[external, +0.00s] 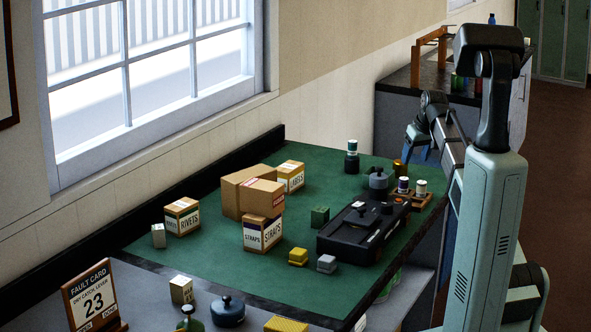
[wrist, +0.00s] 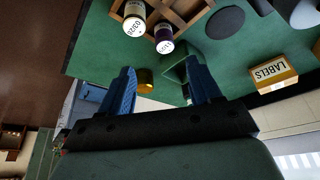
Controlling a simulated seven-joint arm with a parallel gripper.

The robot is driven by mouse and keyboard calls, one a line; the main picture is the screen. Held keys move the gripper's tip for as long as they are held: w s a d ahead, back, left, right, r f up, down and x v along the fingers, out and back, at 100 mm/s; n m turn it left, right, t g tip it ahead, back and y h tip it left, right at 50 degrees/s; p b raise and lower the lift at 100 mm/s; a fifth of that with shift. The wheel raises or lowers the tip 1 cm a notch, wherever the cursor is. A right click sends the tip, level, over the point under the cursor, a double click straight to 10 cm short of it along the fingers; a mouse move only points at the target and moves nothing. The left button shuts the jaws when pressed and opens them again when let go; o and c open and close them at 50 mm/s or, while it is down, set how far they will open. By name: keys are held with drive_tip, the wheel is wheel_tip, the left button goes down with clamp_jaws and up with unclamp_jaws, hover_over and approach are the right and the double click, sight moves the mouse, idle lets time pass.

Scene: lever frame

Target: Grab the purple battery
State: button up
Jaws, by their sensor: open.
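The purple battery (external: 403,185) stands in a small wooden tray (external: 424,203) at the right end of the green bench. In the wrist view it shows as a purple cylinder with a pale labelled end (wrist: 165,46), near the top centre. A second battery with a yellowish body (wrist: 134,13) stands beside it, its white end marked with a date; it also shows in the external view (external: 421,188). My gripper (wrist: 160,66) is open with blue fingers apart and nothing held.
A black case (external: 345,245) and a grey round-topped object (external: 378,182) stand near the tray. An amber cylinder (external: 398,167) and a dark bottle (external: 352,160) stand at the bench's far edge. Cardboard boxes (external: 240,190) fill the middle left. Some green surface near the front is clear.

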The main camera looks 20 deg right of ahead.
sight(404, 179)
drive_tip(key=x, duration=0.6)
drive_tip(key=shift+w, duration=0.1)
drive_tip(key=shift+a+x, duration=0.2)
drive_tip(key=shift+x, duration=1.15)
drive_tip(key=shift+a+x, duration=0.15)
drive_tip(key=shift+x, duration=1.15)
drive_tip(key=shift+w+r, duration=0.1)
clamp_jaws()
